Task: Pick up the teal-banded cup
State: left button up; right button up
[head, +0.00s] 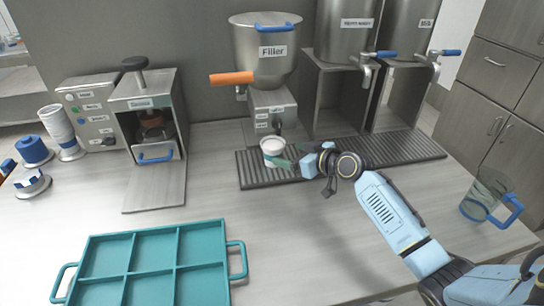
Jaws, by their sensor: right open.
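The teal-banded cup (272,147) is white and stands upright on the dark ribbed drip grate under the filler's spout. A bit of teal shows low on its right side. My right gripper (288,160) comes in from the right, low over the grate, with its fingertips at the cup. It is open, and I cannot tell whether the fingers touch the cup. The cup's lower right side is partly hidden by the gripper. My left gripper is not in view.
The filler (264,75) with an orange handle (232,78) stands right behind the cup. The drip grate (410,146) runs right under two steel dispensers. A teal tray (236,262) lies front left, a clear jug (488,195) far right. A stack of cups (58,125) stands left.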

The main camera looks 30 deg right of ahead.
aim_at(281, 153)
jog(key=b+x, duration=0.1)
jog(key=x, duration=0.2)
jog(key=shift+f, duration=0.1)
jog(key=shift+w+a, duration=0.1)
jog(key=shift+w, duration=0.05)
jog(key=b+x, duration=0.3)
jog(key=x, duration=0.1)
jog(key=shift+f, duration=0.25)
jog(key=shift+w+f+b, duration=0.1)
jog(key=shift+w+b, duration=0.2)
jog(key=shift+b, duration=0.15)
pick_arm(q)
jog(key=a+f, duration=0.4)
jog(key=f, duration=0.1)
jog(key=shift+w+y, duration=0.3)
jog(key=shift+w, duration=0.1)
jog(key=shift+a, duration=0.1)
pick_arm(e)
jog(key=shift+w, duration=0.1)
jog(key=shift+c, duration=0.4)
jog(key=shift+f, duration=0.1)
jog(key=c, duration=1)
jog(key=shift+c, duration=0.3)
